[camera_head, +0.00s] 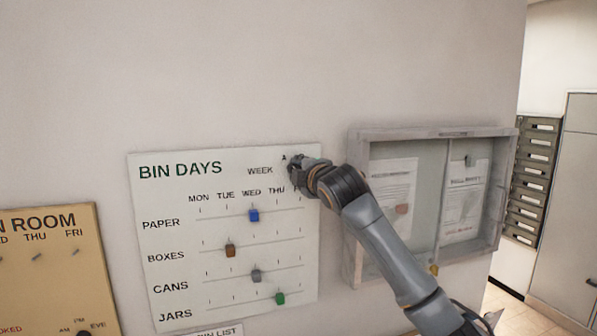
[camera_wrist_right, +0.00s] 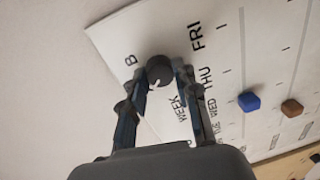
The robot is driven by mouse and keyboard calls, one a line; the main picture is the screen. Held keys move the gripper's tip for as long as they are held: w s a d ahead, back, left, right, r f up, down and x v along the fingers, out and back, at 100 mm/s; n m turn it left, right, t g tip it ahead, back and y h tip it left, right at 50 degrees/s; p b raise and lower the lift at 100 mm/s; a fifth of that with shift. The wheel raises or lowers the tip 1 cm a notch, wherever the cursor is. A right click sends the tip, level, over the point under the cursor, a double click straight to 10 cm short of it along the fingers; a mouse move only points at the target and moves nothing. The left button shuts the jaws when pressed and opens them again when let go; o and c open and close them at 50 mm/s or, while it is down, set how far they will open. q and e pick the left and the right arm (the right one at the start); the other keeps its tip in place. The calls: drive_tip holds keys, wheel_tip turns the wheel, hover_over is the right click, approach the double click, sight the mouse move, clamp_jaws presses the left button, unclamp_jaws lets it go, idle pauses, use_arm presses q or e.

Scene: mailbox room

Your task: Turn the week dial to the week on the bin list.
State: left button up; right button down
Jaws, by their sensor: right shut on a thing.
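The white BIN DAYS board (camera_head: 215,185) hangs on the wall, with the word WEEK near its top right. My right gripper (camera_head: 297,168) is at that corner and hides most of the dial in the head view. In the right wrist view, the round dark week dial (camera_wrist_right: 160,70) sits between the fingertips of my right gripper (camera_wrist_right: 161,76), which is shut on it. A small white mark shows on the dial's lower edge. A letter B shows beside the dial there; a letter A shows in the head view. The bin list (camera_head: 222,331) is mostly cut off below. My left gripper is not in view.
Blue (camera_head: 254,215), brown (camera_head: 230,250), grey (camera_head: 256,275) and green (camera_head: 280,298) sliders sit on the board's rows. A glass-fronted notice case (camera_head: 432,136) hangs close to the right, behind my right arm. A tan room board (camera_head: 50,270) is at left.

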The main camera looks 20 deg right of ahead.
idle(0.3)
drive_tip(key=c, duration=1)
unclamp_jaws()
drive_tip(key=shift+a, duration=0.1)
drive_tip(key=shift+s, duration=0.1)
drive_tip(key=s+r, duration=0.1)
drive_tip(key=s, duration=1)
drive_tip(key=shift+s+d, duration=0.3)
drive_tip(key=shift+s, duration=0.1)
